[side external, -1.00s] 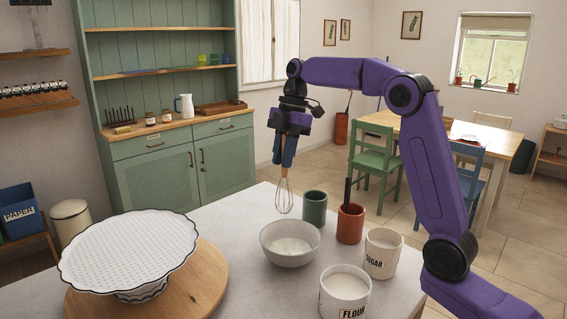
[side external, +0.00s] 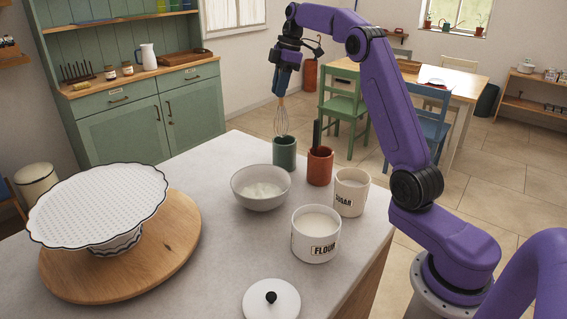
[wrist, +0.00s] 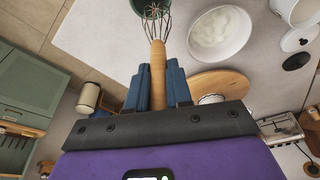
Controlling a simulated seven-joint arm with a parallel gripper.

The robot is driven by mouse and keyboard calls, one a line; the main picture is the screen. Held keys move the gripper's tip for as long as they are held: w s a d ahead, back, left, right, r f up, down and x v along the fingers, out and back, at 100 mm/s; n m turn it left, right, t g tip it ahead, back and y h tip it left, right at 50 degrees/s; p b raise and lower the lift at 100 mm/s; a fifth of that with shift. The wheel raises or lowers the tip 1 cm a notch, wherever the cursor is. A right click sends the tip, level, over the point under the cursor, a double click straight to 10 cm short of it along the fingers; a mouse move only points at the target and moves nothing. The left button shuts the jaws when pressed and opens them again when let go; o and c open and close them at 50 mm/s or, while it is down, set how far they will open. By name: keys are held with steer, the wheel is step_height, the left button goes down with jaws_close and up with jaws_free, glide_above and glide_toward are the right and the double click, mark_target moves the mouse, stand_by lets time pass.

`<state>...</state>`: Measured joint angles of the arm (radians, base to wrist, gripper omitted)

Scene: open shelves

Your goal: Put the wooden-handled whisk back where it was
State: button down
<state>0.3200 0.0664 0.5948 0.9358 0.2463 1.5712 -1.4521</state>
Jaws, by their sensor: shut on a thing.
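My gripper (side external: 282,82) is shut on the wooden handle of the whisk (side external: 282,121), which hangs wires-down. In the wrist view the whisk's handle (wrist: 158,72) sits between the blue fingers of my gripper (wrist: 158,88). In the side view the whisk's wires are directly above the green cup (side external: 285,155), with their lower end at about its rim; I cannot tell whether they are inside. The green cup also shows in the wrist view (wrist: 150,13), partly behind the wires. A red-brown cup (side external: 320,168) with a dark handle standing in it is beside the green cup.
A white bowl of flour-like powder (side external: 245,196), a sugar canister (side external: 351,200) and an open flour canister (side external: 300,245) stand close by. A lid (side external: 271,302) lies in front. A scalloped cake stand (side external: 60,232) on a round board (side external: 178,248) fills the left.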

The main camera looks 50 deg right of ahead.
mark_target(283, 118)
steer(key=shift+d+f, duration=0.15)
steer(key=shift+d, duration=0.45)
steer(key=shift+d+f+m, duration=0.2)
steer(key=shift+f+m, duration=0.1)
steer(key=shift+f, duration=0.05)
steer(key=shift+s+d+f+x, duration=0.1)
steer(key=shift+s+d+x, duration=0.15)
steer(key=shift+x, duration=1.25)
steer(key=shift+s+d+f+x, duration=0.1)
steer(key=shift+d+x, duration=0.25)
steer(key=shift+x, duration=1.15)
steer(key=shift+s+d+f+x, duration=0.1)
steer(key=shift+s+d+x, duration=0.2)
steer(key=shift+x, duration=1.2)
steer(key=shift+w+f, duration=0.15)
steer(key=c, duration=1)
jaws_free()
steer(key=v, duration=1.2)
